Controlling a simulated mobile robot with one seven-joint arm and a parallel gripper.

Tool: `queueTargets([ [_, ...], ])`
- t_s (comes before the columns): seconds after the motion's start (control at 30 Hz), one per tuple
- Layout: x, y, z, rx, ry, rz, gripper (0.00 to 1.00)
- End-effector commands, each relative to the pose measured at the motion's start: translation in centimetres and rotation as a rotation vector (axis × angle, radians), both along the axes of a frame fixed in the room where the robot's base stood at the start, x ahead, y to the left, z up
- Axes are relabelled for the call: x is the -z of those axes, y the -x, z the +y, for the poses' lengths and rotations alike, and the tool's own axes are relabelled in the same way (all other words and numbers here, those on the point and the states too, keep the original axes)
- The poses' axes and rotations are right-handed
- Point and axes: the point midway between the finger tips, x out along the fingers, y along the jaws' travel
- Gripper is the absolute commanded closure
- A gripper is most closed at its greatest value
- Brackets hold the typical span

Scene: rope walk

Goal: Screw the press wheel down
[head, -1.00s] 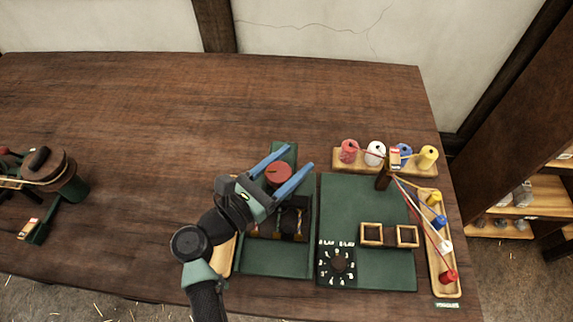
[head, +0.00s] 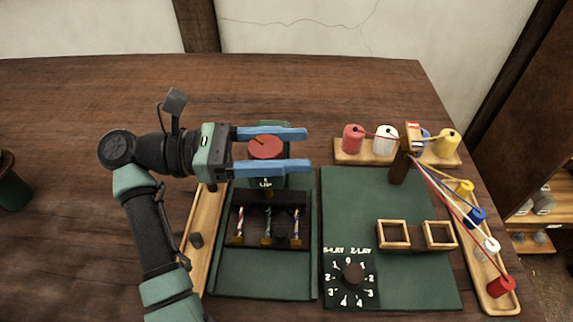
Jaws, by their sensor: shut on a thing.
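The press wheel (head: 265,147) is a red disc with a dark mark on its top, at the back of the green press (head: 270,287) in the head view. My gripper (head: 305,150) reaches in from the left, its two blue fingers on the far and near sides of the wheel. It is shut on the wheel. The label "UP" shows just in front of the near finger. Below it, the press's dark frame (head: 238,210) holds several short multicoloured rope pieces (head: 266,228).
Right of the press is a green board (head: 360,200) with a lay dial (head: 352,272) and two wooden frames (head: 394,234). Spools (head: 353,138) stand on a rack behind, strands running from a post (head: 399,165) to a right-hand tray (head: 486,262). The table's back left is clear.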

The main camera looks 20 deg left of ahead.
Motion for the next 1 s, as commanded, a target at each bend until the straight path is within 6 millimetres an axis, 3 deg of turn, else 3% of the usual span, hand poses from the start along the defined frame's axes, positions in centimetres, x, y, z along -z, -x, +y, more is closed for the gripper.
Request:
queueTargets([
  [0.77,-0.06,0.26,-0.29,0.097,0.002,0.000,0.94],
  [0.8,-0.06,0.26,-0.30,0.097,0.002,0.000,0.35],
  [0.93,-0.05,0.25,-0.26,0.096,0.002,0.000,0.12],
  [1.0,-0.04,0.25,-0.23,0.095,0.002,0.000,0.09],
])
